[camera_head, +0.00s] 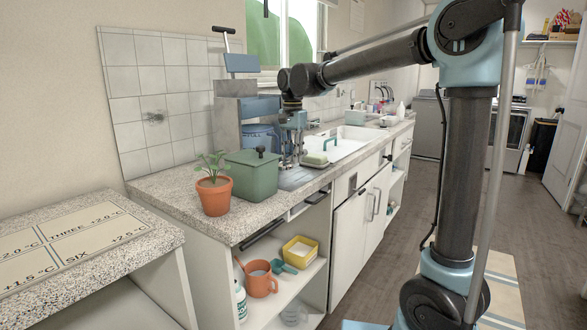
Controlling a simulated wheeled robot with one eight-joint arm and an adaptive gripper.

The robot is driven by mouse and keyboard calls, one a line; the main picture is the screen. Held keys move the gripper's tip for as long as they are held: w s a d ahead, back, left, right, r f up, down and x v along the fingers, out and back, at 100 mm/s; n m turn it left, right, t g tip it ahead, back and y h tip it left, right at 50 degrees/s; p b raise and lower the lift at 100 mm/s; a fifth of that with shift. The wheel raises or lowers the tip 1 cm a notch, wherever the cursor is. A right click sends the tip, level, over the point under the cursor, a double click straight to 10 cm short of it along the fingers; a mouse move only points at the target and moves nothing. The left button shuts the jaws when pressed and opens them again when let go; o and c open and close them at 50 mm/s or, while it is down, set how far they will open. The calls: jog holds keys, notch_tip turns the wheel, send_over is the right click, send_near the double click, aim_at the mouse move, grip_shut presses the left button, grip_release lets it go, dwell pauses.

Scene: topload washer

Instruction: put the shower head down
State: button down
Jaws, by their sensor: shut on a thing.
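My gripper (294,148) points down over the counter, between the green lidded box and the sink. It is shut on a slim grey thing, which I take to be the shower head; it is small and mostly hidden by the fingers, so its outline is unclear. The granite counter (180,181) runs along the wall beneath it. I cannot tell whether the held thing touches the counter.
The green box (252,177) and a potted plant (214,196) stand left of my gripper. A green-and-white sponge (316,159) lies to its right, before the white sink (352,145). A blue container (258,137) stands behind.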

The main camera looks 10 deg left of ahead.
aim_at(293, 175)
jog(key=shift+f, duration=2.1)
jog(key=c, duration=1.5)
grip_release()
jog(key=shift+o, duration=0.2)
notch_tip(293, 175, up, 12)
jog(key=shift+r, duration=0.1)
